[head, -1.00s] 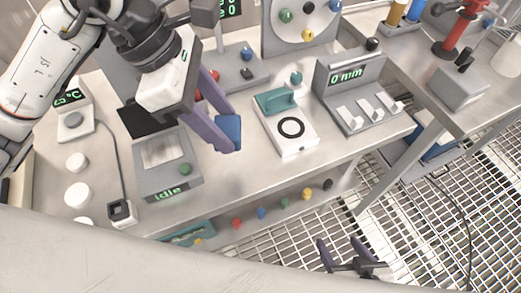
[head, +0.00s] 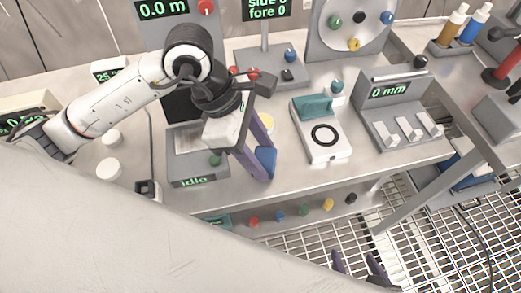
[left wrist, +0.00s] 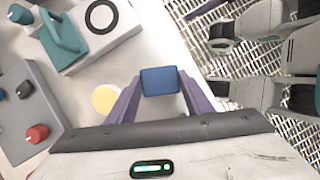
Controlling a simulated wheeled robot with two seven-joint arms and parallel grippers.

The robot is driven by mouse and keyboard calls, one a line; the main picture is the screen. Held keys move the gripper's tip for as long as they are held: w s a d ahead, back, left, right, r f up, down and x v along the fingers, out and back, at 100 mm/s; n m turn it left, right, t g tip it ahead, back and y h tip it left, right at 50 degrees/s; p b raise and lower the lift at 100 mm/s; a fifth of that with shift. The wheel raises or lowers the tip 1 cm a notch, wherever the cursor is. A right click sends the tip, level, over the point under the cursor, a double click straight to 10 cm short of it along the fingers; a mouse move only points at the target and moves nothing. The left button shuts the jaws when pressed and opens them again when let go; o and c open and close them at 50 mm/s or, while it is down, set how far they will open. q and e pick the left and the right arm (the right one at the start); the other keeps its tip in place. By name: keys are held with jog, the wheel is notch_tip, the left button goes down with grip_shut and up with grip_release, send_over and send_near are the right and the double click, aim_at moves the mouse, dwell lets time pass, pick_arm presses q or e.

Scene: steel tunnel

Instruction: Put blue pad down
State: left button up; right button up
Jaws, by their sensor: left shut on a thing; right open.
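The blue pad (head: 265,161) is between the fingertips of my left gripper (head: 262,165), near the front edge of the steel bench (head: 228,190). The left gripper is shut on it. In the left wrist view the blue pad (left wrist: 159,81) spans the gap between the purple fingers. I cannot tell whether the pad touches the bench top. My right gripper (head: 360,268) shows at the bottom of the head view, over the floor grating, open and empty.
A white device (head: 322,143) with a black ring and teal clamp stands right of the left gripper. A grey "Idle" device (head: 188,181) is to its left. A yellow disc (left wrist: 105,99) lies close to the fingers. A "0 mm" block (head: 398,115) stands further right.

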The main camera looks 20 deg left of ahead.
pick_arm(q)
jog(key=shift+f, duration=0.15)
jog(key=o, duration=0.9)
jog(key=shift+o, duration=0.2)
jog(key=shift+r, duration=0.4)
jog(key=v, duration=1.1)
jog(key=shift+a+r, duration=0.25)
